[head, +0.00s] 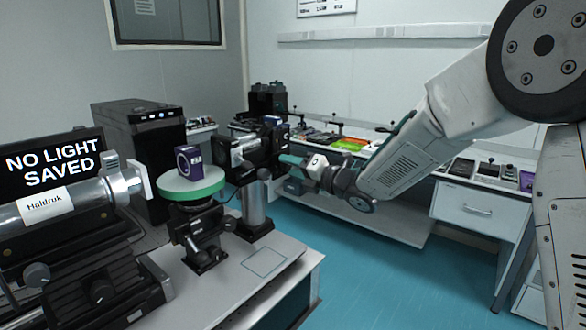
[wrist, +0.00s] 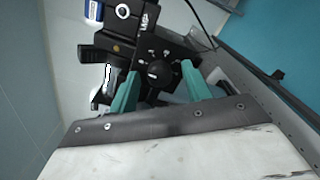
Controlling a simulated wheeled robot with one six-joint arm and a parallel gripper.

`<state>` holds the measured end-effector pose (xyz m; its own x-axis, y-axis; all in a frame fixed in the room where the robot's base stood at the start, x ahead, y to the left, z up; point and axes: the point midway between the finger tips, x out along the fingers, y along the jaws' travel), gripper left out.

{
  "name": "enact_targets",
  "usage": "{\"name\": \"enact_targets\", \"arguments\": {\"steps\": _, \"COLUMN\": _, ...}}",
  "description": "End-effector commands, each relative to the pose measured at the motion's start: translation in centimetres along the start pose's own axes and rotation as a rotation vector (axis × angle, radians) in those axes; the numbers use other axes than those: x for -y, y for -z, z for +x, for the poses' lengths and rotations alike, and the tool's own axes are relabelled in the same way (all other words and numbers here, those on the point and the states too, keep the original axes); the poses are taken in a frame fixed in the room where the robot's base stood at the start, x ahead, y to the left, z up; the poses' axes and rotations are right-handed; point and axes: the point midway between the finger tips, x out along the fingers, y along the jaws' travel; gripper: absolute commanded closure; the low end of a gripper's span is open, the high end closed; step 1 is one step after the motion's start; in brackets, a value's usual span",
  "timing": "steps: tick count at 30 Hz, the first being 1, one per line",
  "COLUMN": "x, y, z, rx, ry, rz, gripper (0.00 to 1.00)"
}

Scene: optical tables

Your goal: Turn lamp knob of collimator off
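The collimator (head: 262,143) appears to be the black device on a post at the far end of the near table; its knob side is not clear in the head view. In the wrist view its black housing (wrist: 122,48) carries a round black lamp knob (wrist: 158,73) with a light mark on its face. Small white lettering beside it is hard to read. My gripper (head: 287,160) reaches the housing from the right. In the wrist view my gripper (wrist: 160,70) is open, its teal fingers on either side of the knob. I cannot tell whether they touch it.
A green-rimmed turntable (head: 192,188) with a purple box (head: 188,162) stands left of the collimator. A tube labelled Haldruk (head: 62,205) and a screen reading "NO LIGHT SAVED" (head: 55,163) are farther left. A back bench (head: 345,145) holds several small items. The teal floor (head: 385,270) is clear.

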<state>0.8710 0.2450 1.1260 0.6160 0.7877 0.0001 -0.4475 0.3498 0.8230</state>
Motion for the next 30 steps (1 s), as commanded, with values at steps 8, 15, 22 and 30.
{"name": "enact_targets", "arguments": {"steps": 8, "x": 0.0, "y": -0.1, "z": -0.7, "rx": 0.001, "ry": 0.000, "rz": 0.000, "gripper": 0.51}}
{"name": "enact_targets", "arguments": {"steps": 15, "x": 0.1, "y": -0.1, "z": -4.7, "rx": 0.002, "ry": 0.002, "rz": 0.001, "gripper": 0.51}}
{"name": "enact_targets", "arguments": {"steps": 22, "x": 0.1, "y": -0.1, "z": -7.4, "rx": 0.001, "ry": 0.001, "rz": 0.000, "gripper": 0.51}}
{"name": "enact_targets", "arguments": {"steps": 30, "x": 0.0, "y": 0.0, "z": -7.8, "rx": 0.000, "ry": 0.000, "rz": 0.000, "gripper": 0.51}}
